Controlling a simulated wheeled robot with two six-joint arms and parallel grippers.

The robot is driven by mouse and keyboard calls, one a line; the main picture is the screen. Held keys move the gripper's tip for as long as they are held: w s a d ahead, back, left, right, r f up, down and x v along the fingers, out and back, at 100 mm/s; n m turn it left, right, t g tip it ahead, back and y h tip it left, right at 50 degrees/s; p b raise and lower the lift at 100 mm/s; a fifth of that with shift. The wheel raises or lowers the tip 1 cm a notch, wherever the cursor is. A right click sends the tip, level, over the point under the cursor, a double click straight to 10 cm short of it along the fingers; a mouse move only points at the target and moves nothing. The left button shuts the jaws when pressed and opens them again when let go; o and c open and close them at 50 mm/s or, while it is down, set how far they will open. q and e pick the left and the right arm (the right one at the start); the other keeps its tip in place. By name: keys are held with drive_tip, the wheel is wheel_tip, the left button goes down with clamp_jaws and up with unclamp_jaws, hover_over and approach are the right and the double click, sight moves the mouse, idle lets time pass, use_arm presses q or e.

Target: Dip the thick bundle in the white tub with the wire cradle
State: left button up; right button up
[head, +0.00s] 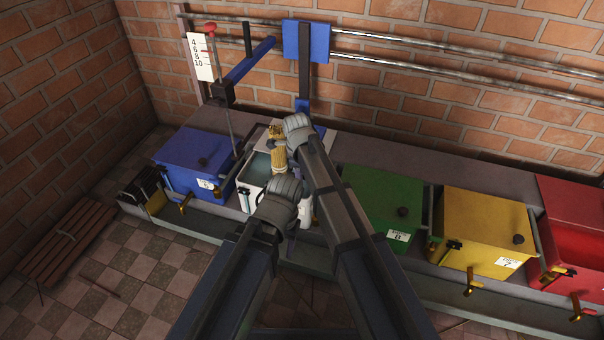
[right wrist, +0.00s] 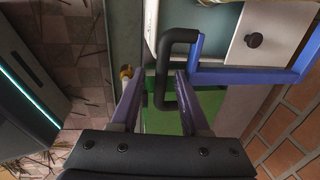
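The thick bundle (head: 279,160) is tan and stands roughly upright over the open white tub (head: 245,186), which holds greyish liquid. A tan end also shows at the top of the right wrist view (right wrist: 215,2). The wire cradle has a blue frame (right wrist: 230,75) and a black handle (right wrist: 164,75). My right gripper (right wrist: 156,80) is open, its purple fingers on either side of the handle, with a gap at least on the left. My left gripper (head: 284,188) is just below the bundle in the head view; its fingers are hidden.
A blue tub (head: 190,155) stands left of the white one; green (head: 385,195), yellow (head: 480,230) and red (head: 570,235) tubs stand right. A blue arm (head: 250,60) and a number scale (head: 200,57) rise behind. A wooden slatted rack (head: 65,245) lies on the floor.

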use_arm(q)
drive_tip(key=shift+r, duration=0.15)
use_arm(e)
drive_tip(key=shift+r, duration=0.1)
use_arm(q)
wheel_tip(320, 180, up, 8)
drive_tip(key=p, duration=0.7)
drive_tip(key=shift+f+p, duration=0.25)
drive_tip(key=shift+p, duration=0.1)
use_arm(e)
wheel_tip(320, 180, up, 8)
drive_tip(key=s, duration=0.1)
drive_tip(key=shift+s+a+f, duration=0.2)
drive_tip(key=shift+a+f, duration=0.05)
use_arm(q)
drive_tip(key=shift+c, duration=0.2)
idle(2.3)
